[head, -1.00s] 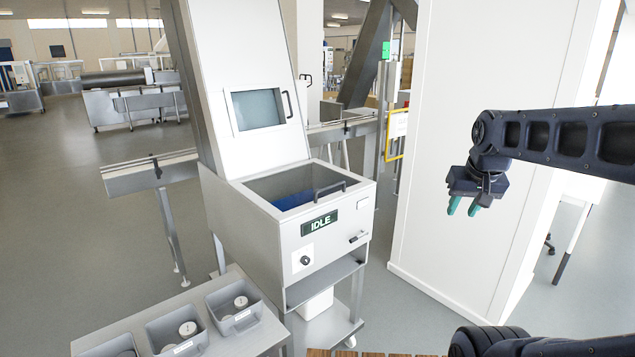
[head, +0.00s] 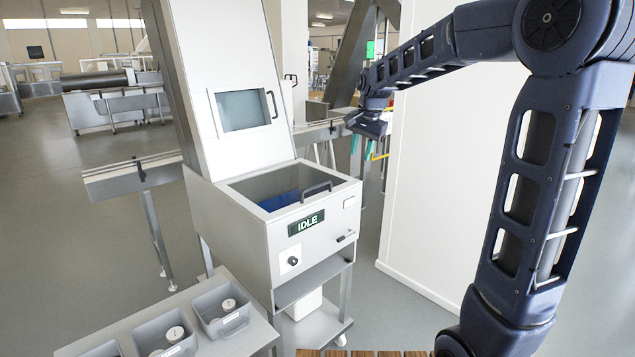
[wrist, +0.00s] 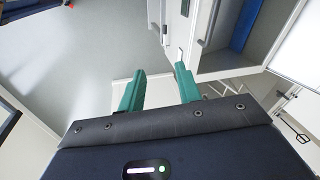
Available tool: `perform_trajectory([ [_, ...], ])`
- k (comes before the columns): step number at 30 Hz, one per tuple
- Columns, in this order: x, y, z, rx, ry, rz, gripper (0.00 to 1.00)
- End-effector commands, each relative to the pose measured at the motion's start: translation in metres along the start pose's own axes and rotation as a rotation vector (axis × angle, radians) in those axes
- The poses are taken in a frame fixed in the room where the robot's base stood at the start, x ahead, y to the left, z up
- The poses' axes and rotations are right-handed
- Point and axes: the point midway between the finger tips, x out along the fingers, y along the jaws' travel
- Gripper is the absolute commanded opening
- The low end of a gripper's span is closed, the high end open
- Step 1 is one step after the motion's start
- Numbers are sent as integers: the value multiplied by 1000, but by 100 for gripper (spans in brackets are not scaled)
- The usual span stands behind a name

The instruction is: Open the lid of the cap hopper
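The cap hopper (head: 250,240) is a pale box with an IDLE sign on its front and a tall sloped housing behind. Its top looks covered by a clear lid (head: 262,187), with blue visible inside. A dark bar handle (head: 316,190) sits near the lid's front right edge. The lid looks shut, though its clear panel is hard to make out. My gripper (head: 362,150) is right of and behind the hopper, apart from the handle. In the wrist view my gripper (wrist: 160,82) is open and empty, and the hopper (wrist: 262,52) shows at upper right.
A grey table with several bins (head: 222,308) stands at front left. A white wall panel (head: 430,190) stands to the right of the hopper. A conveyor (head: 130,177) runs behind it. A small window with a handle (head: 242,110) is on the sloped housing. Floor is free at left.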

Motion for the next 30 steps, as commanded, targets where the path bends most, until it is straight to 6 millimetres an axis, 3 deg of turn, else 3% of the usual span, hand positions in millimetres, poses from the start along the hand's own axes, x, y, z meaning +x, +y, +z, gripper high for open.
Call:
perform_trajectory([
  [1, 10, -19, -2, 21, -12, 5, 34],
  [6, 38, -73, -4, 113, -42, 18, 34],
  [12, 66, -120, -1, 194, -65, 30, 34],
  [16, 74, -133, 1, 221, -71, 34, 34],
  [23, 89, -136, 2, 228, -74, 38, 34],
  [30, 128, -134, 6, 227, -74, 39, 34],
])
